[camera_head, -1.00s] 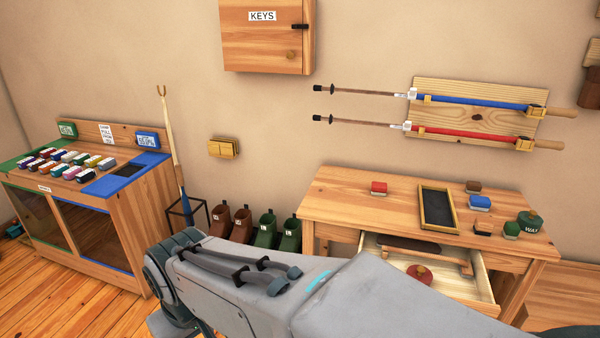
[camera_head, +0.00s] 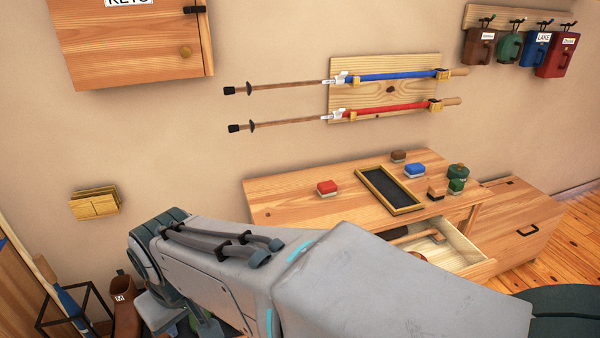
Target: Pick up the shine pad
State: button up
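No item in view is labelled as the shine pad, so I cannot tell which one it is. Small pads or brushes lie on the wooden table (camera_head: 285,197): a red one (camera_head: 327,187), a blue one (camera_head: 415,171), a brown one (camera_head: 398,156), a tan-and-black one (camera_head: 436,193) and a green one (camera_head: 456,186). The open drawer (camera_head: 462,248) holds a wooden item (camera_head: 428,237); my arm hides much of its inside. My gripper is not in view; only my grey arm crosses the lower middle.
A black-bottomed tray (camera_head: 390,189) and a green tin (camera_head: 458,170) are on the table. A wooden chest (camera_head: 520,205) stands to its right. Ski poles (camera_head: 385,76) hang above. A stand (camera_head: 75,305) and a boot (camera_head: 126,305) are at lower left.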

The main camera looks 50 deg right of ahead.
aim_at(328, 189)
jog(key=z, duration=0.95)
jog(key=i, duration=0.85)
jog(key=z, duration=0.85)
